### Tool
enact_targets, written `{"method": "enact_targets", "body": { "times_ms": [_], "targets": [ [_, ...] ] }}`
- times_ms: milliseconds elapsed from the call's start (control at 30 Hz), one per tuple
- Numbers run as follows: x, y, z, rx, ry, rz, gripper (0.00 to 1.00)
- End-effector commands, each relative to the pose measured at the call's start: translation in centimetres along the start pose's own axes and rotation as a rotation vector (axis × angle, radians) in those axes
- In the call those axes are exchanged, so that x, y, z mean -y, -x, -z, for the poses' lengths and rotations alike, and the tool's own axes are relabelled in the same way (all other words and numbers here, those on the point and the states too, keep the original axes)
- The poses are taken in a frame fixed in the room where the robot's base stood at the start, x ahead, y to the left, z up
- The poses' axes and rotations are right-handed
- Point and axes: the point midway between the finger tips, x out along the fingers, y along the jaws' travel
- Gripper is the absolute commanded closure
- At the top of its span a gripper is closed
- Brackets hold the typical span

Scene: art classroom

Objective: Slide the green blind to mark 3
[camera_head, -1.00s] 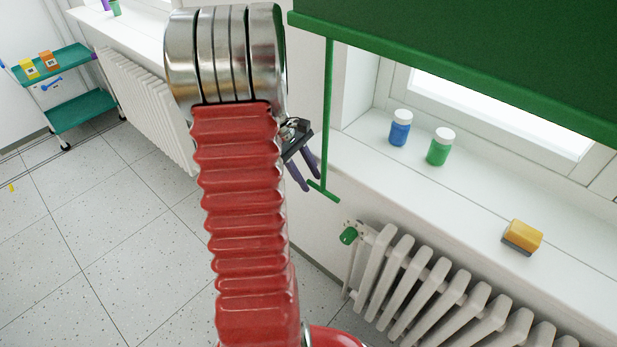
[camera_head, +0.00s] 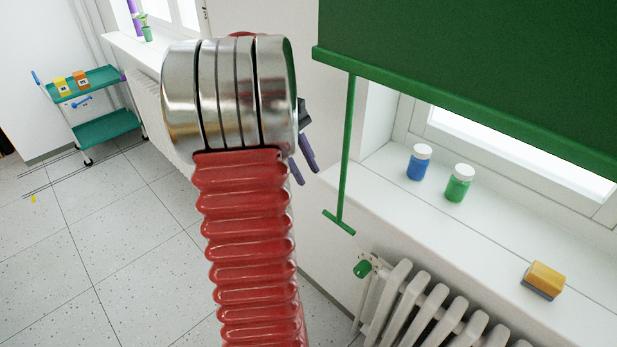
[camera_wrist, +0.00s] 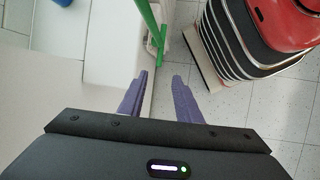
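The green blind (camera_head: 470,70) hangs at the upper right in the head view. A thin green rod (camera_head: 347,150) drops from its left end to a short crossbar handle (camera_head: 338,222). My gripper (camera_head: 302,168) has purple fingers and is left of the rod, apart from it, partly hidden behind my red arm. In the wrist view the two fingers (camera_wrist: 161,80) are spread with nothing between them. The rod (camera_wrist: 147,20) and crossbar (camera_wrist: 157,58) show just beyond the fingertips. No numbered marks can be made out.
A white sill (camera_head: 480,225) holds a blue jar (camera_head: 419,163), a green jar (camera_head: 459,184) and a yellow sponge-like block (camera_head: 543,279). A radiator (camera_head: 420,310) with a green knob (camera_head: 362,268) is below. A teal cart (camera_head: 105,130) stands far left.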

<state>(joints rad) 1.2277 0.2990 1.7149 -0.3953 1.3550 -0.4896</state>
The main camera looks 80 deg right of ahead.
Motion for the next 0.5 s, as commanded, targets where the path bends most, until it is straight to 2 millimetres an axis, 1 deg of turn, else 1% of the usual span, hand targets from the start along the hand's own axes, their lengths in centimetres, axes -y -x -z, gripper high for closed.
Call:
{"method": "enact_targets", "body": {
  "times_ms": [333,433,500],
  "targets": [
    [0.1,0.1,0.0,-0.002,0.001,-0.001,0.69],
    [0.8,0.7,0.3,-0.014,0.008,-0.007,0.69],
    [1.8,1.5,0.7,-0.034,0.016,-0.016,0.69]
  ]
}}
